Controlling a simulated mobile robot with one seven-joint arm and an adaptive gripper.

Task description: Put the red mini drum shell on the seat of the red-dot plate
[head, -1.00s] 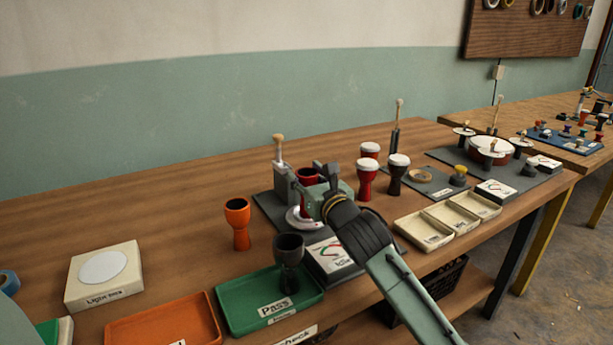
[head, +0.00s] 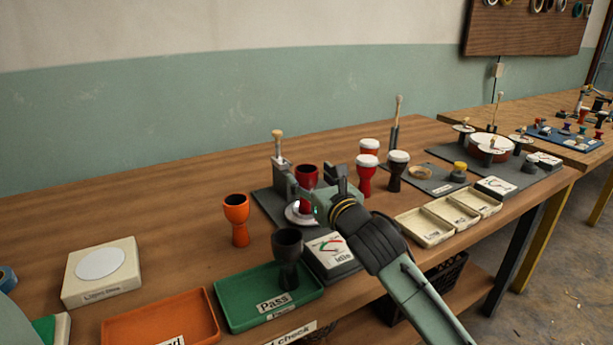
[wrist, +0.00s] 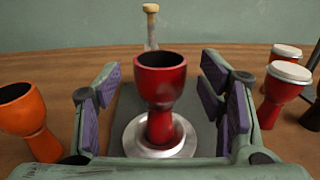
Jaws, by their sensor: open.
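The red mini drum shell (head: 307,178) stands upright on the round silver seat of a plate (head: 297,213). In the wrist view the shell (wrist: 160,97) is between the fingers, and the seat (wrist: 132,137) shows around its foot. My gripper (head: 318,182) is open around the shell; in the wrist view clear gaps show between the shell and the pads on both sides (wrist: 162,100). A red dot on the plate cannot be made out.
An orange shell (head: 236,218) stands to the left. A dark shell (head: 288,255) stands in the green Pass tray (head: 245,318). A display reading idle (head: 330,250) is in front of the plate. Drums with white heads, including a red one (head: 366,177), stand to the right. A post with a knob (head: 277,148) rises behind.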

